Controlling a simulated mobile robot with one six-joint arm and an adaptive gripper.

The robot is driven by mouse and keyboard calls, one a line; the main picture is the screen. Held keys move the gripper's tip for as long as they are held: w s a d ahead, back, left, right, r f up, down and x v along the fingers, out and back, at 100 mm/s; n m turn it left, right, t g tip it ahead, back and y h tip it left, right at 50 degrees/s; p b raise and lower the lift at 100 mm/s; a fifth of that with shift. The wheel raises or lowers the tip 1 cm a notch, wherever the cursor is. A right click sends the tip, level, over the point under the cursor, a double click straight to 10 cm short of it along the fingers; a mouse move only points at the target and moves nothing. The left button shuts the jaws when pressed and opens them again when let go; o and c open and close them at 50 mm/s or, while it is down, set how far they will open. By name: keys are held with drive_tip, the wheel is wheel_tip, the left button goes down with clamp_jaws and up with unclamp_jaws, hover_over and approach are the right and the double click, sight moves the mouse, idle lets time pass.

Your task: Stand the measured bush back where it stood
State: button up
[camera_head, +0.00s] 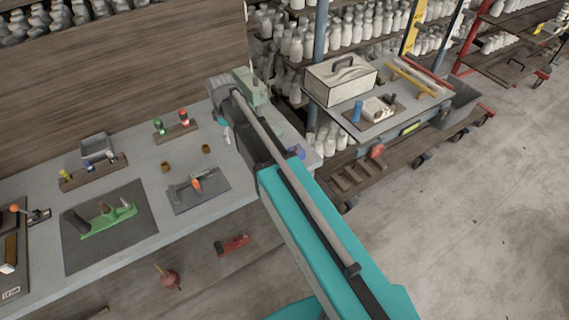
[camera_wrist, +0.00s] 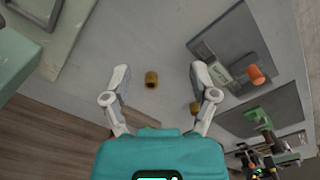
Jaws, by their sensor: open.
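Two small brown-gold bushes stand on the grey bench. One bush (camera_head: 206,149) is nearer my arm. The other bush (camera_head: 165,167) is further left. In the wrist view one bush (camera_wrist: 152,79) appears between my open fingertips, with clear space on both sides. The second bush (camera_wrist: 195,108) shows partly behind the right finger. My gripper (camera_wrist: 160,70) is open and empty, seemingly above the bench. In the head view my arm mostly hides it. I cannot tell which bush is the measured one. A measuring tool (camera_head: 185,190) lies on a grey mat (camera_head: 215,194).
An orange piece (camera_head: 196,184) is on the grey mat. A green fixture (camera_head: 105,220) stands on a dark mat (camera_head: 80,255). A pale green block (camera_head: 250,87) is near my arm.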

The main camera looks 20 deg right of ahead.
drive_tip(key=s+d+m, duration=1.2)
drive_tip(key=s+d, duration=0.2)
drive_tip(key=s, duration=0.4)
drive_tip(key=shift+m, duration=0.3)
